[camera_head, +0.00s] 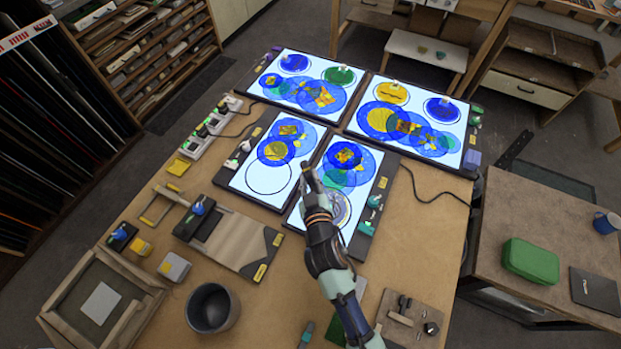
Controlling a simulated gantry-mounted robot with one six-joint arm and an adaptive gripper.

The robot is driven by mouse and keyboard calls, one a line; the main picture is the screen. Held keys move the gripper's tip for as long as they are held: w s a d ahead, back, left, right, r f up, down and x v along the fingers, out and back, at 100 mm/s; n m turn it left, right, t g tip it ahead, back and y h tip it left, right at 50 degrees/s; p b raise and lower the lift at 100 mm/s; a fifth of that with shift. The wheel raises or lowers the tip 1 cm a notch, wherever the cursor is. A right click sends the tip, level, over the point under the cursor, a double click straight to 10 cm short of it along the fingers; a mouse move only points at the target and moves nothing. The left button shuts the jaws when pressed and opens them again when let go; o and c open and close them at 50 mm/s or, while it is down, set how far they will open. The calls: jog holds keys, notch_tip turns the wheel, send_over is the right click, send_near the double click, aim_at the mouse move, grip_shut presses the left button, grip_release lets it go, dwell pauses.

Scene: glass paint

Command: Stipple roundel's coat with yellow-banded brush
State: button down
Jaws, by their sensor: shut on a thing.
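My gripper (307,172) is over the seam between the two front light panels. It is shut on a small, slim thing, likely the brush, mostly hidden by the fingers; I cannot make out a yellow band. A greyish, streaky roundel (337,214) lies on the front right panel (356,222), just right of my wrist, partly covered by my arm. Blue and teal painted discs (343,155) lie farther back on the same panel. The front left panel (268,178) bears overlapping blue discs with yellow patches and an empty black circle outline. I cannot tell which roundel is the task's.
Two more lit panels (411,121) with painted discs stand behind. Small blocks and knobs sit along the panel edges. A dark pot (212,308), a wooden tray frame (100,297) and a board (230,240) are at front left. A tool board (408,318) is at front right.

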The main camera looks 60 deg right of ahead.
jog(key=shift+f, duration=0.55)
jog(key=shift+f+b, duration=0.35)
jog(key=shift+b, duration=0.15)
dwell(0.5)
notch_tip(320, 180, up, 2)
jog(key=shift+r+p, duration=0.25)
jog(key=shift+p, duration=0.85)
jog(key=shift+f, duration=0.1)
jog(key=shift+s, duration=0.1)
jog(key=shift+s+a, duration=0.55)
jog(key=shift+s, duration=0.2)
jog(key=shift+s+a, duration=0.5)
jog(key=shift+s, duration=0.2)
